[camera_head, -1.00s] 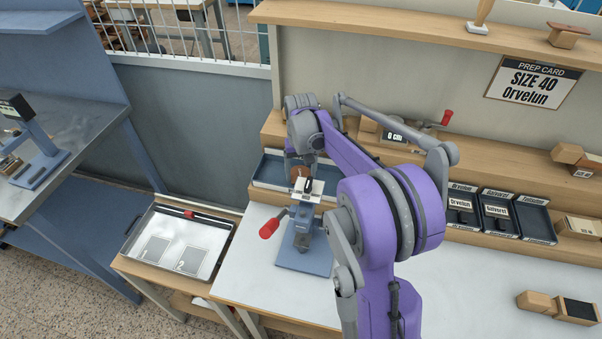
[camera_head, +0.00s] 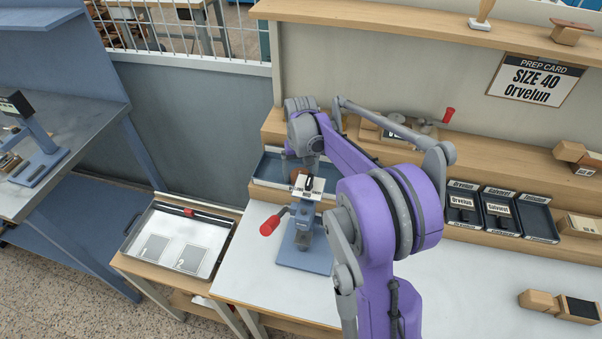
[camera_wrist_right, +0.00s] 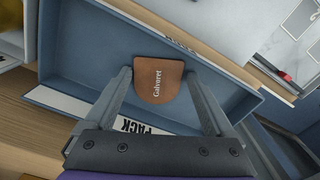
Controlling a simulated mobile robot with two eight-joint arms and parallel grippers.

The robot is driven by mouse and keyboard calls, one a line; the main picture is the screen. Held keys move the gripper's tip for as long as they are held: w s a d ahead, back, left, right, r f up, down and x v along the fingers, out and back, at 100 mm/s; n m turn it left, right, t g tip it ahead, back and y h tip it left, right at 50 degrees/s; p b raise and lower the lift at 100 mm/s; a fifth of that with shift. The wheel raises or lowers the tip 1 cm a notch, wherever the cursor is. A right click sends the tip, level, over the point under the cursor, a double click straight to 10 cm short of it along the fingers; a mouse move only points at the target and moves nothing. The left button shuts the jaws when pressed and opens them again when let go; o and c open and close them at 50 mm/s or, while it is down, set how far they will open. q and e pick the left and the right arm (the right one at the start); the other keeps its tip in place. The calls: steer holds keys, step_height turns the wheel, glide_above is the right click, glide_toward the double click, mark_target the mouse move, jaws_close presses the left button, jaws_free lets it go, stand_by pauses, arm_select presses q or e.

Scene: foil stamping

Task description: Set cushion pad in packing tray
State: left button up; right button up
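The blue packing tray (camera_wrist_right: 75,60), with a PACK label, fills much of the right wrist view. It shows partly behind my arm in the head view (camera_head: 268,166). In the head view my purple right arm hides most of that gripper. I cannot pick out the cushion pad for certain; a block with a dark top (camera_head: 579,310) lies at the right of the bench. My left gripper is out of view.
A press with a red-handled lever (camera_head: 301,245) stands in front of the tray. Labelled dark trays (camera_head: 537,222) line the bench back. The white bench top at front right is mostly clear.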

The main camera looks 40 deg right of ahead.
steer(key=shift+s+d, duration=0.1)
steer(key=shift+d, duration=0.1)
steer(key=shift+r, duration=0.1)
step_height(320, 180, up, 13)
steer(key=p, duration=0.1)
stand_by(0.5)
stand_by(0.5)
